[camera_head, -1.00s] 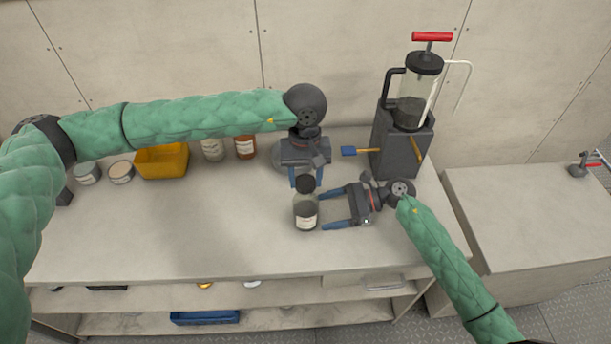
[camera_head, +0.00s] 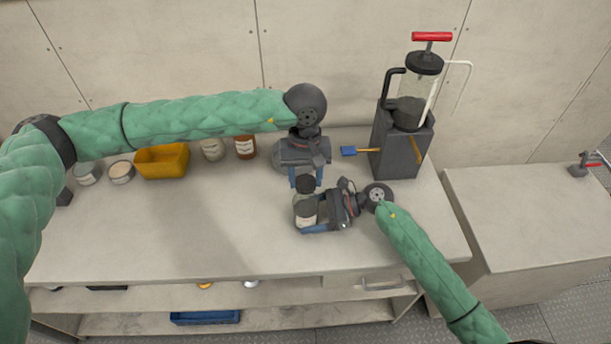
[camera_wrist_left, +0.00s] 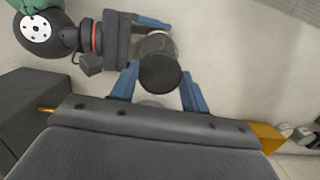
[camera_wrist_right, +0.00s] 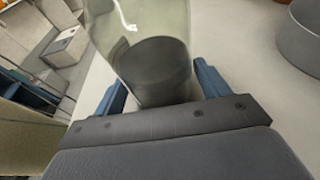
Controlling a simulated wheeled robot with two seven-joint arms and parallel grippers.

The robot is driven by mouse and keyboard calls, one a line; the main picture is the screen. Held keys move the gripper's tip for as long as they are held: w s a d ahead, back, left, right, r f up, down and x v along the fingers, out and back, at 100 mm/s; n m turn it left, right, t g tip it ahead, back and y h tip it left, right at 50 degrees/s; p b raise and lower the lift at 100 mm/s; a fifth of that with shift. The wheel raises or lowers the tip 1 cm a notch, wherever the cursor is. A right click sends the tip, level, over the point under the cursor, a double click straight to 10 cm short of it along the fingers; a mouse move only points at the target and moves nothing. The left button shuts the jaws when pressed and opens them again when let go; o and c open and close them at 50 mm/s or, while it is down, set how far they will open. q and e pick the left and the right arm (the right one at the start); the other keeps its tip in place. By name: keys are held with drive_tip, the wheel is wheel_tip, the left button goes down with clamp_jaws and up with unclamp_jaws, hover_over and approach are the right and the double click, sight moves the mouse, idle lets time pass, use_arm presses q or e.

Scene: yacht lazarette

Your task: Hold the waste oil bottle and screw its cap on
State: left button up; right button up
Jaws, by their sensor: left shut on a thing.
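The waste oil bottle (camera_head: 306,209) is clear with dark oil inside and stands upright near the middle of the bench. Its dark oil also shows large in the right wrist view (camera_wrist_right: 152,68). My left gripper (camera_head: 305,181) points down above the bottle, shut on the black cap (camera_wrist_left: 160,73). I cannot tell whether the cap touches the bottle's neck. My right gripper (camera_head: 318,212) comes in low from the right, with its blue fingers on either side of the bottle. It looks open, and any gap between fingers and glass is hard to see.
A dark block (camera_head: 398,150) with a hand-pump container (camera_head: 412,105) stands at the back right. A yellow bin (camera_head: 162,162), small tins and jars (camera_head: 245,147) line the back left. The bench's (camera_head: 170,225) left and front areas are clear.

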drive_tip(key=c, duration=0.5)
idle(0.3)
use_arm(q)
drive_tip(key=shift+f, duration=1)
use_arm(e)
drive_tip(key=shift+o, duration=0.2)
idle(1.4)
